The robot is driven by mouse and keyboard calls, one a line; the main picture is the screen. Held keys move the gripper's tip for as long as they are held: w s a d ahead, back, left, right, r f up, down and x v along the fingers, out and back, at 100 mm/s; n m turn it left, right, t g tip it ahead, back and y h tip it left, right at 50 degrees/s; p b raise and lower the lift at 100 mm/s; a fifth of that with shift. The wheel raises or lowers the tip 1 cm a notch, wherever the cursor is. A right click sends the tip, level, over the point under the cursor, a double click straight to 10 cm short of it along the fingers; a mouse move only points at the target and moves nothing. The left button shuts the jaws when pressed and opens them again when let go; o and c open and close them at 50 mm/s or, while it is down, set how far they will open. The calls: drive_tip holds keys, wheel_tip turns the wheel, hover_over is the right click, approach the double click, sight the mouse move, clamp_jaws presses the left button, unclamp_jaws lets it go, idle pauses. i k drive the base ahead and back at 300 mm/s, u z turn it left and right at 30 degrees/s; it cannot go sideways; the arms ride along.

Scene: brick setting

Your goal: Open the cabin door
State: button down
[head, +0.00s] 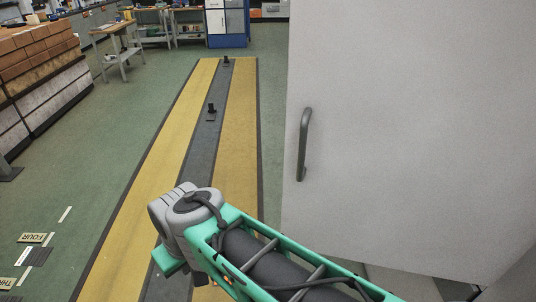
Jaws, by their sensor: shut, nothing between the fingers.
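A large pale grey panel, the cabin door (410,130), fills the right side of the head view. A dark grey vertical bar handle (304,145) is fixed near its left edge. Nothing is seen touching the handle. I cannot tell from this view whether the door stands ajar. My green and grey arm reaches in from the bottom right, and its grey joint is left of and below the handle.
A floor lane with yellow strips (145,190) and a dark centre runs away left of the door, with small black posts (211,109) on it. Stacked bricks (40,55) stand at the left. A workbench (117,45) and a blue cabinet (227,22) are at the back. Green floor is open between.

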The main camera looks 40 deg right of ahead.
sight(410, 136)
drive_tip(key=i, duration=1.95)
drive_tip(key=z, duration=1.85)
